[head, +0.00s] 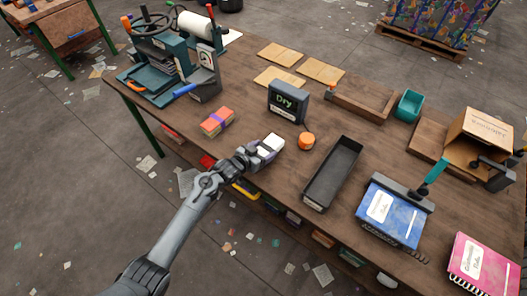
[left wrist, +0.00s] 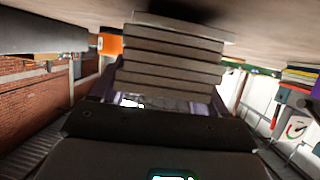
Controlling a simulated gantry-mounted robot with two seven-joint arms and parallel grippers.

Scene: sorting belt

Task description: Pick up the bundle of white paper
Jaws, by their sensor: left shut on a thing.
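The bundle of white paper (head: 273,141) is a small pale block near the front edge of the wooden table. My left gripper (head: 264,149) reaches in from the front left and is shut on it. In the left wrist view the bundle (left wrist: 172,60) shows as a stack of several pale layers between the fingers, close to the table surface. I cannot tell whether it touches the table. The gripper hides part of the bundle. My right gripper is not in view.
An orange and pink bundle (head: 217,122) lies left of my gripper. A "Dry" display (head: 288,102) stands behind, with an orange round pot (head: 306,140) nearby. A long black tray (head: 332,174) lies to the right, then a blue book (head: 392,215). A press (head: 168,62) stands back left.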

